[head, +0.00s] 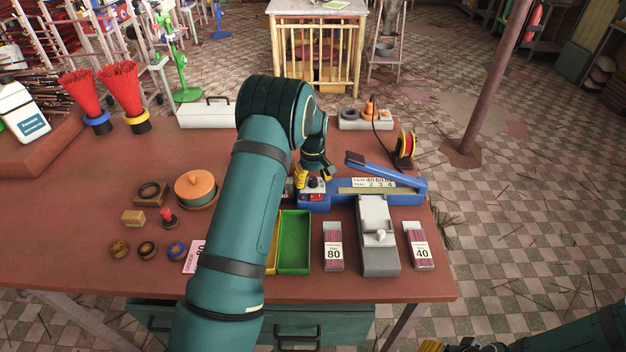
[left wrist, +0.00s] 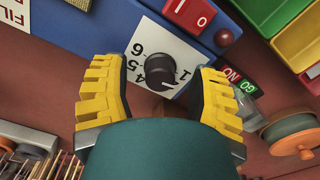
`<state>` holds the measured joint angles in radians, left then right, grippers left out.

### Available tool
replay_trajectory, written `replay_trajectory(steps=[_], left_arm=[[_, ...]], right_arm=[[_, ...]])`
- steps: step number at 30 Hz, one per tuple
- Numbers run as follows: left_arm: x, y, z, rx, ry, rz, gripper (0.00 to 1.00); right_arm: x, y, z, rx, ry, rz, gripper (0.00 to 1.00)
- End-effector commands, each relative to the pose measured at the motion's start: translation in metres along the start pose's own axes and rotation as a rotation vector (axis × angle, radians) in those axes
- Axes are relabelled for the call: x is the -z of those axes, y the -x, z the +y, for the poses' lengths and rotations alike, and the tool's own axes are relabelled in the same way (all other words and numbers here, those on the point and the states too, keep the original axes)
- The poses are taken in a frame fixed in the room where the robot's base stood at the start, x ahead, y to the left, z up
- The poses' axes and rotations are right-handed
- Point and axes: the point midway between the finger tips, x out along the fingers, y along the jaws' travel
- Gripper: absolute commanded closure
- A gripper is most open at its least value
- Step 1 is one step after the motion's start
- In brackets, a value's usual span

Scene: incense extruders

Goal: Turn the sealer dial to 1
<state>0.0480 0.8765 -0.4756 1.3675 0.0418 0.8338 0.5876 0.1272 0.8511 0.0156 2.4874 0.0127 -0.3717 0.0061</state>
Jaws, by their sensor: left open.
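The blue sealer (head: 405,199) lies on the red-brown table, its lever arm raised to the right. Its black dial (left wrist: 158,72) sits on a white plate (left wrist: 143,42) with numbers around it, the 1 at its right. I cannot tell which number the dial points to. My left gripper (head: 313,176) is at the sealer's left end. In the left wrist view my open left gripper (left wrist: 160,88) has its yellow fingers on either side of the dial, apart from it. A bit of my right gripper (head: 431,346) shows at the bottom edge; its jaws are hidden.
A red switch (left wrist: 194,14) and a red round light (left wrist: 223,38) are near the dial. A green tray (head: 294,243), a grey block device (head: 376,240) and packets labelled 80 (head: 333,248) and 40 (head: 419,246) stand in front of the sealer.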

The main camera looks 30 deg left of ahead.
Motion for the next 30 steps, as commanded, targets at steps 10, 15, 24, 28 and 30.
replay_trajectory(steps=[10, 15, 24, 28, 30], left_arm=[[0.001, 0.061, 0.001, -0.004, 0.001, 0.003, 0.40], [0.000, 0.092, 0.000, -0.002, 0.000, 0.002, 0.40], [0.000, 0.117, 0.000, -0.001, 0.000, 0.000, 0.40], [0.000, 0.118, 0.000, -0.001, 0.000, 0.000, 0.40], [0.000, 0.117, 0.000, -0.001, 0.000, 0.000, 0.40]], right_arm=[[0.000, 0.000, 0.000, 0.000, 0.000, 0.000, 0.53], [0.000, 0.000, 0.000, 0.000, 0.000, 0.000, 0.53], [0.000, 0.000, 0.000, 0.000, 0.000, 0.000, 0.53], [0.000, 0.000, 0.000, 0.000, 0.000, 0.000, 0.53], [0.000, 0.000, 0.000, 0.000, 0.000, 0.000, 0.53]])
